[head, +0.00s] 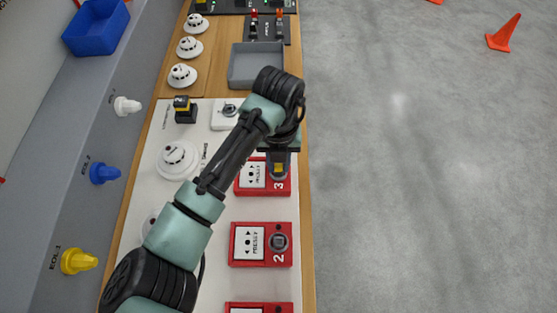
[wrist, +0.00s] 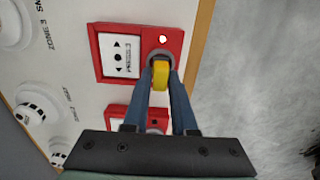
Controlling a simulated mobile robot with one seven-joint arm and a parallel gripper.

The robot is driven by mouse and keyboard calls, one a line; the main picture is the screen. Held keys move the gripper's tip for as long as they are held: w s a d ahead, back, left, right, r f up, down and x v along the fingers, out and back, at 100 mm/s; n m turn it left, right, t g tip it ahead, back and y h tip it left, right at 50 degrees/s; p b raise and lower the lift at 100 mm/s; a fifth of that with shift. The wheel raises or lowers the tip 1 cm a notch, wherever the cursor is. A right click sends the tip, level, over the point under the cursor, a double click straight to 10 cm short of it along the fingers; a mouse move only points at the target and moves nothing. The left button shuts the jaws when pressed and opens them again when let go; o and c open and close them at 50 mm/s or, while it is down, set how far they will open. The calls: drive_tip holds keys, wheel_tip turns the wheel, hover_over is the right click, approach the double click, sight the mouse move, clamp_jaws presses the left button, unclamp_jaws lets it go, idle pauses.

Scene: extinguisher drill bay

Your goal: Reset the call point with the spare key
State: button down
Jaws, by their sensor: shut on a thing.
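My gripper (wrist: 161,88) is shut on a small yellow key (wrist: 160,74), its two blue-grey fingers on either side of it. The key is at the round grey keyhole on red call point 3 (wrist: 110,69); how deep it sits is hidden. A small white light shows beside the keyhole. In the head view my gripper (head: 279,160) is over the right half of call point 3 (head: 243,190), with yellow of the key (head: 279,168) showing. Call point 2 (head: 261,258) is below it, with a bare grey keyhole.
Another red call point (head: 270,308) is at the bottom edge. White detectors (head: 178,158), a black-and-yellow block (head: 185,108) and a white switch plate (head: 222,118) are on the board. A grey tray (head: 256,83) lies farther up. Open floor is to the right, with an orange cone (head: 504,34).

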drive_tip(key=shift+f+b, duration=0.4)
drive_tip(key=shift+f, duration=0.25)
idle(0.4)
drive_tip(key=shift+a+m+b, duration=0.1)
drive_tip(key=shift+m+b, duration=0.35)
drive_tip(key=shift+m, duration=0.75)
drive_tip(key=shift+m+b, duration=0.5)
drive_tip(key=shift+m, duration=0.6)
drive_tip(key=shift+w+m+b, duration=0.1)
drive_tip(key=shift+m+b, duration=0.5)
drive_tip(key=shift+b, duration=0.5)
drive_tip(key=shift+w+r+b, duration=0.1)
drive_tip(key=shift+b, duration=0.9)
drive_tip(key=shift+m+b, duration=0.6)
drive_tip(key=shift+b, duration=0.9)
